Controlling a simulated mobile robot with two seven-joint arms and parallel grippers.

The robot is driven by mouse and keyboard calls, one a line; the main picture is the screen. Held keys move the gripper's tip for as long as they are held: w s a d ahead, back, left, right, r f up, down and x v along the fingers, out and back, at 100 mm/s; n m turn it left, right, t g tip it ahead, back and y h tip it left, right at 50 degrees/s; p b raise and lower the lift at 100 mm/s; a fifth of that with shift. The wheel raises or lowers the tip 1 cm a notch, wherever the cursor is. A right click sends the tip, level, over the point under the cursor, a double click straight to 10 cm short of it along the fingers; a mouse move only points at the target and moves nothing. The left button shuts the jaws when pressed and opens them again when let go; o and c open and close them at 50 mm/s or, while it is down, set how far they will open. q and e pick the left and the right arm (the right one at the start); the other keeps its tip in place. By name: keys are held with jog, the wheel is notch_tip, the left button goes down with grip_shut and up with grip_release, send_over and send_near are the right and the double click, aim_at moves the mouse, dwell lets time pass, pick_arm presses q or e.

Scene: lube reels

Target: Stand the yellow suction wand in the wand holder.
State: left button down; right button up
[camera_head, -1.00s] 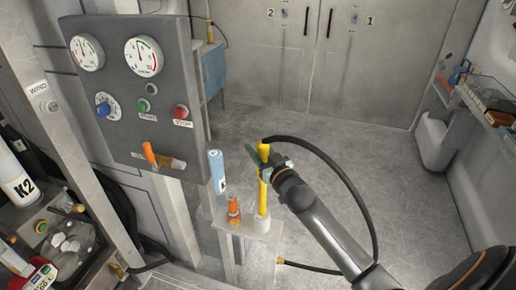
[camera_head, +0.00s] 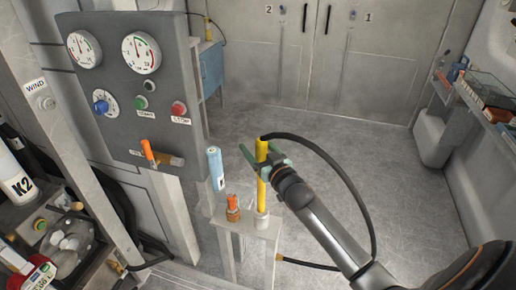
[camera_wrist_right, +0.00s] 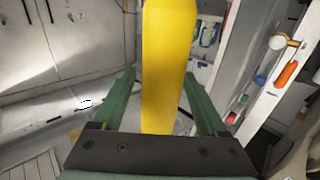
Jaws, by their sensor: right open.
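The yellow suction wand (camera_head: 262,180) stands upright with its lower end in the white wand holder (camera_head: 262,220) on a small stand. A black hose runs from its top and curves down to the right. My right gripper (camera_head: 254,157) is open around the upper part of the wand. In the right wrist view the wand (camera_wrist_right: 168,70) rises between the two green fingers (camera_wrist_right: 163,92), with gaps on both sides. The wand's foot inside the holder is hidden. My left gripper is in no view.
An orange-topped fitting (camera_head: 233,208) and a blue-white cylinder (camera_head: 216,168) are close left of the wand. The grey gauge panel (camera_head: 165,100) stands further left. The floor (camera_head: 340,130) behind and to the right is clear.

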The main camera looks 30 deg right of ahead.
jog(key=s+a, duration=0.1)
jog(key=s, duration=1.1)
jog(key=shift+s, duration=0.25)
jog(key=s+a+f+n+g+y+p, duration=0.1)
jog(key=s+a+f+g, duration=0.3)
jog(key=s+a+f, duration=0.4)
jog(key=s+a+f+n+g+y+p, duration=0.2)
jog(key=s+a+f, duration=0.6)
jog(key=f, duration=0.5)
jog(key=s+g+y+p, duration=0.1)
jog(key=s+g, duration=0.1)
jog(key=shift+a+f+g, duration=0.3)
jog(key=shift+a+f, duration=0.05)
jog(key=shift+a, duration=0.05)
